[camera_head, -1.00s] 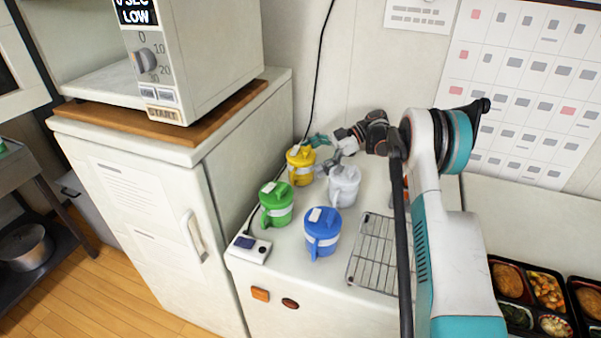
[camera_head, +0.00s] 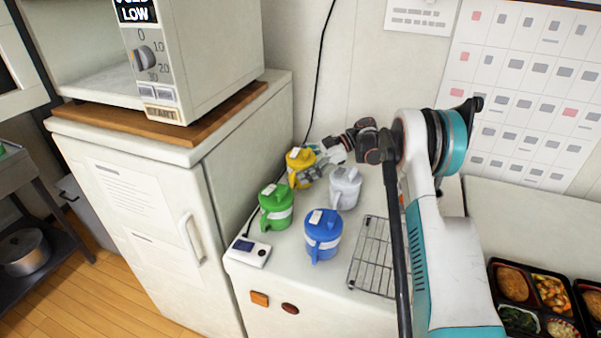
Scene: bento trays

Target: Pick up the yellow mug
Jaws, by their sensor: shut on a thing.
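The yellow mug (camera_head: 297,160) has a yellow lid and a pale band. It stands at the back left of the white counter, near the wall. My gripper (camera_head: 314,169) reaches in from the right and is shut on the yellow mug. The fingers cover the mug's right side and part of its band. I cannot tell whether the mug's base touches the counter.
A green mug (camera_head: 275,208) and a blue mug (camera_head: 322,234) stand in front. A wire rack (camera_head: 372,260) lies to the right. A fridge (camera_head: 150,200) with a microwave (camera_head: 215,50) stands at left.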

